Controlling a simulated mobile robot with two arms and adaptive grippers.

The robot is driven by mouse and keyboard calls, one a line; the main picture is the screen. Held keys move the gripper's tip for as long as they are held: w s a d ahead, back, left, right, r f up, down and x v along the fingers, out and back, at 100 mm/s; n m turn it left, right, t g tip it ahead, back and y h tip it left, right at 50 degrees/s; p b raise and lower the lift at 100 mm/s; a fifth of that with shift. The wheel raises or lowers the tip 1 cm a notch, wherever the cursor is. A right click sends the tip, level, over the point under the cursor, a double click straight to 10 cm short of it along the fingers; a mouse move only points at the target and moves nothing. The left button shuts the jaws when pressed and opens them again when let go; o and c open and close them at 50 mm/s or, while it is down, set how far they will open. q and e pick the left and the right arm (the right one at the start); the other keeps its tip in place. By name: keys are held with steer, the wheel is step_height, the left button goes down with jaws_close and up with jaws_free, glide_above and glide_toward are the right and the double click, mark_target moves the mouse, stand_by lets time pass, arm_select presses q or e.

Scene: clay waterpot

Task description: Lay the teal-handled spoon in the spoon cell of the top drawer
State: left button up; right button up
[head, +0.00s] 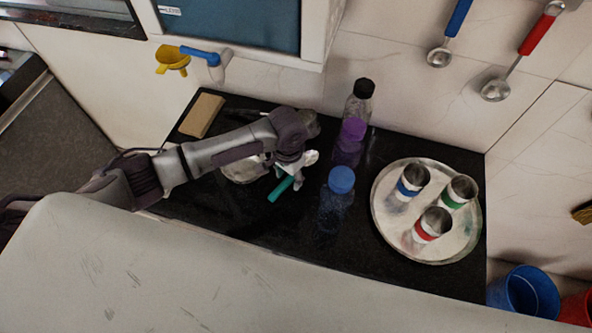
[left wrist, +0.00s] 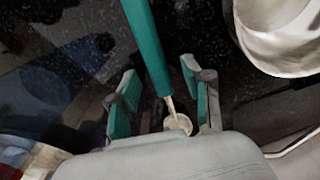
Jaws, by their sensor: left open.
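The teal-handled spoon (head: 281,189) lies on the black counter, its pale bowl end pointing up and to the right in the head view. My left gripper (head: 297,172) is over the spoon, near where handle and bowl meet. In the left wrist view the two teal-padded fingers (left wrist: 163,103) stand apart with the spoon's neck between them; the teal handle (left wrist: 149,48) runs away upward and the bowl lies close to the palm. I cannot tell if a finger touches it. No drawer or spoon cell can be made out. My right gripper is not in view.
A blue-capped bottle (head: 341,181) stands just right of the gripper, with a purple-topped bottle (head: 352,131) and a dark-capped bottle (head: 361,92) behind. A round tray (head: 386,221) holds three banded cups. A pale dish (head: 237,174) sits left, partly under my arm.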

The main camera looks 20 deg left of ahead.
arm_select(q)
jaws_close()
stand_by(0.4)
